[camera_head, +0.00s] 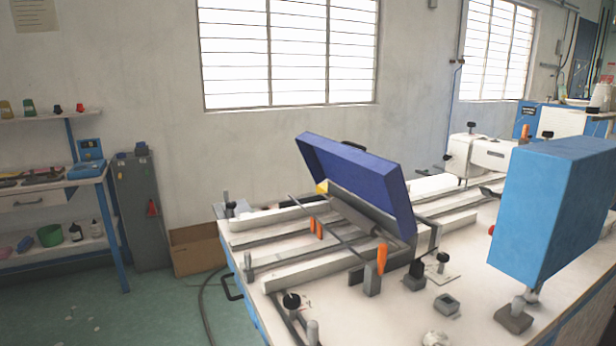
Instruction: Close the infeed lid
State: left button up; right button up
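The infeed lid (357,184) is a dark blue panel with a raised rim. It stands open, tilted up above the infeed area in the middle of the white-topped machine table. A dark handle (353,145) shows at its upper far edge. A grey plate (362,219) and a thin dark rod (327,228) lie below and in front of the lid. Part of the opening behind the lid is hidden. Neither of my grippers is in view.
A large blue box-shaped machine head (555,210) stands at the right. Orange-handled levers (382,258) and black knobs (291,301) stick up near the lid. A cardboard box (196,249) and grey cabinet (142,212) stand at left. The green floor (110,315) is mostly clear.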

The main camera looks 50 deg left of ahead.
aim_at(380, 182)
jog(key=i+l+u, duration=0.1)
jog(key=u, duration=0.35)
jog(key=i+l+u, duration=0.1)
jog(key=u, duration=0.3)
jog(key=l+u, duration=0.15)
jog(key=u, duration=0.3)
jog(key=i+l+u, duration=0.1)
jog(key=u, duration=0.3)
jog(key=l+u, duration=0.25)
jog(key=l, duration=0.5)
jog(key=l+u, duration=0.25)
jog(key=l, duration=0.5)
jog(key=k+l+u, duration=0.1)
jog(key=l+u, duration=0.15)
jog(key=l, duration=0.5)
